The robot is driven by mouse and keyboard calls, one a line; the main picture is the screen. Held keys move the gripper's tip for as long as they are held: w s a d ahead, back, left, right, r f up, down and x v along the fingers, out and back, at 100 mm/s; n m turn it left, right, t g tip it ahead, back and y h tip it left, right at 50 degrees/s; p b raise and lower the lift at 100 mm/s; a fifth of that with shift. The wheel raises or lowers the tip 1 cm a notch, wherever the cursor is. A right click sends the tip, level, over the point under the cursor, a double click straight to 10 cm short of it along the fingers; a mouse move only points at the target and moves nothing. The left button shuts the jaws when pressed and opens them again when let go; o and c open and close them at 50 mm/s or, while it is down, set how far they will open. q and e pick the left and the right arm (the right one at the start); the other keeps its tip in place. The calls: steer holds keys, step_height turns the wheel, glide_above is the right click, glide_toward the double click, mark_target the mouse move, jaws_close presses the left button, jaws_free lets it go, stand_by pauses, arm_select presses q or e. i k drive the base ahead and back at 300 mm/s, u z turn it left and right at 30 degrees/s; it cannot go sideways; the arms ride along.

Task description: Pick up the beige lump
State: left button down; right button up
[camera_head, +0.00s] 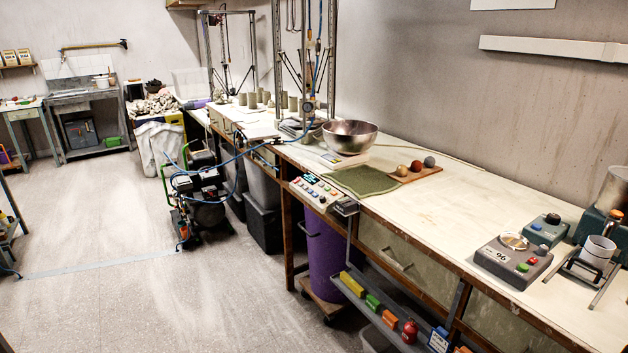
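A small wooden board (416,175) lies on the long white worktop, near the back wall. Three round lumps sit on it in a row. Neither of my grippers shows in the head view.
A green mat (361,181) and a metal bowl (350,136) are left of the board. A control panel (318,190) sits at the worktop's front edge. The worktop (455,205) right of the board is clear up to a scale (512,260). The floor (150,290) at left is open.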

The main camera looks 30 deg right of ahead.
mark_target(402, 171)
steer(key=u, duration=0.3)
steer(key=i, duration=1.1)
steer(key=z, duration=0.85)
steer(key=i, duration=1.4)
steer(key=z, duration=1.65)
steer(key=i, duration=0.3)
steer(key=z, duration=0.25)
